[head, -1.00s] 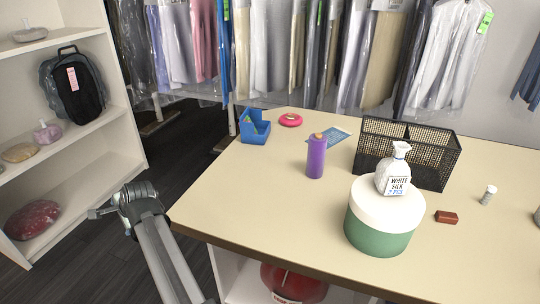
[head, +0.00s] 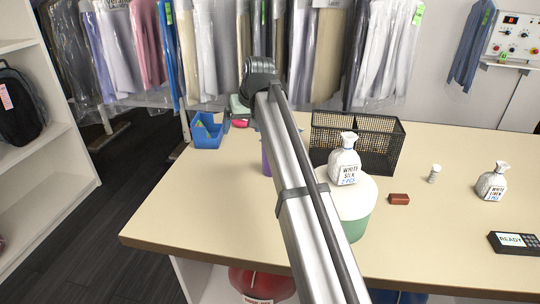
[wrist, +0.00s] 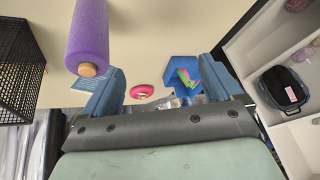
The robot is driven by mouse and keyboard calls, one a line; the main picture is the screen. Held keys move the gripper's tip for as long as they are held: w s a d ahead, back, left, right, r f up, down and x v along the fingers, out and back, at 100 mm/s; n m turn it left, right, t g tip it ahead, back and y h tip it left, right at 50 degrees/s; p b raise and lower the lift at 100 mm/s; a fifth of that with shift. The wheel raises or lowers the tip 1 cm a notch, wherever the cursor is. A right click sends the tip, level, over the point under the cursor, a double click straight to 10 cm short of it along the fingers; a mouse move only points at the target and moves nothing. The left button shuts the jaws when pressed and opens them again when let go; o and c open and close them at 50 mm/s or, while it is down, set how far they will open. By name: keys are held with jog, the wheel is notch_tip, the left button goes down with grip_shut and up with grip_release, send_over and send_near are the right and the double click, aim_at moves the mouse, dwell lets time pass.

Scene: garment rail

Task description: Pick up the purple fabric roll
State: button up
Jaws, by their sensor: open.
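The purple fabric roll (head: 266,158) stands upright on the table, mostly hidden behind my arm in the head view. In the wrist view the purple roll (wrist: 88,28) shows large at the upper left, with a tan core at its end. My gripper (wrist: 163,82) is open and empty in the wrist view. The roll is outside the jaws, beyond the left finger and apart from it as far as I can see. In the head view the fingers are mostly hidden behind my wrist.
A blue bin (head: 208,134) and a pink ring (head: 240,123) lie near the table's back left. A black mesh basket (head: 384,146) stands right of my arm. The front left tabletop is clear.

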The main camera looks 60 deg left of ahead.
jog(key=w+d+r+n, duration=0.2)
jog(key=w+d+r, duration=0.25)
jog(key=w, duration=0.45)
jog(key=d+x, duration=0.1)
jog(key=x, duration=1.3)
jog(key=shift+w+d+f+t+h, duration=0.3)
jog(key=shift+w+f+h, duration=0.1)
jog(key=shift+w+f, duration=0.1)
jog(key=shift+c, duration=0.3)
jog(key=shift+a, duration=0.1)
jog(key=c, duration=1.2)
